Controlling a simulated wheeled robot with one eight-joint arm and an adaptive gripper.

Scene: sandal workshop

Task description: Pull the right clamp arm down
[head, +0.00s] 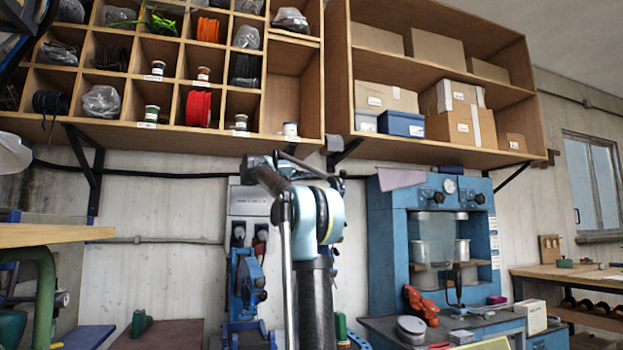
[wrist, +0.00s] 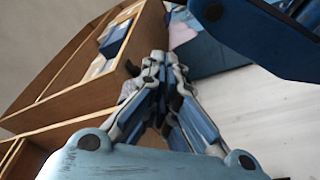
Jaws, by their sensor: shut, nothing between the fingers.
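My gripper (wrist: 153,62) shows in the wrist view with its fingers shut and empty. In the head view, my arm stands in front of a grey machine with blue parts (head: 246,285) on the back wall and hides its right side. The right clamp arm cannot be clearly made out in the head view. In the wrist view, a dark blue bar with round bolts (wrist: 270,38) crosses the upper right, close to the camera and apart from the fingertips. I cannot tell whether it is the right clamp arm.
A wooden cubbyhole shelf with spools (head: 170,133) and a box shelf (head: 440,153) hang above. A blue press (head: 388,240) stands to the right behind a bench with an orange object (head: 420,305). A green-framed table (head: 50,237) is at the left.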

